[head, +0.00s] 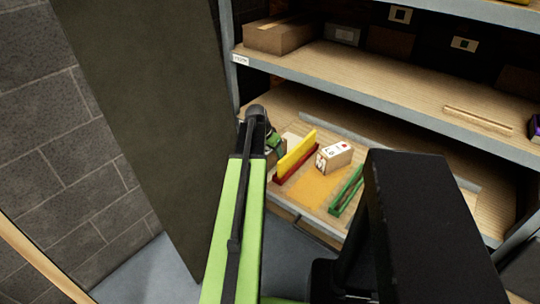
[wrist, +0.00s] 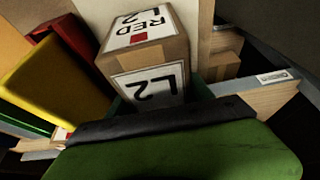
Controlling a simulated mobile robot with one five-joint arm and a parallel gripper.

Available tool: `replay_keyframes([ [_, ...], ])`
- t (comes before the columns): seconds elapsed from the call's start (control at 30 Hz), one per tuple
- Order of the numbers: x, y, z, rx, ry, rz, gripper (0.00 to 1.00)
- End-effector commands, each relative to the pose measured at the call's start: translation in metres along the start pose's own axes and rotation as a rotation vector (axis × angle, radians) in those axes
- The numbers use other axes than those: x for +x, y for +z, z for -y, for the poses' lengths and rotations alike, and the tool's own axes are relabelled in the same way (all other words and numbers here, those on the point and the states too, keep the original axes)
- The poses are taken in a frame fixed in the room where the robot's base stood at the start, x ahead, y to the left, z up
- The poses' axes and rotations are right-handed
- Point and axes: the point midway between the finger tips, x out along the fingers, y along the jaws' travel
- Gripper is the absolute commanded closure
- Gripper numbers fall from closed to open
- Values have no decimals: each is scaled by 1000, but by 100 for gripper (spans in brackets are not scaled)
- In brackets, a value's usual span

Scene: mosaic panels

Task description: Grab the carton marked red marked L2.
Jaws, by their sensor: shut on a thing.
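The brown carton (wrist: 148,52) has white labels reading RED, with a red square, and L2. It fills the upper middle of the wrist view, its print upside down. My gripper (head: 272,142) is shut on it; its green and black finger covers the carton's near lower part in the wrist view. In the head view only a small brown part of this carton (head: 276,154) shows below my gripper, just left of the yellow divider (head: 297,150). I cannot tell whether the carton touches the shelf.
The yellow divider with a red base stands close beside the held carton. The upper shelf (head: 400,82) overhangs behind. A dark panel (head: 150,110) is at left.

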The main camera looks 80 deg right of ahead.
Motion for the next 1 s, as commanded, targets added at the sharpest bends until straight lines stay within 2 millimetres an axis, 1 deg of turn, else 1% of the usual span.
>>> replay_keyframes([
  [0.03,0,0,0,0,-1,0,60],
  [0.33,0,0,1,0,-2,0,100],
  [0.73,-3,-2,1,0,-2,-1,100],
  [0.87,-14,-6,1,0,-2,-1,100],
  [1.0,-35,-15,0,0,-1,-1,100],
])
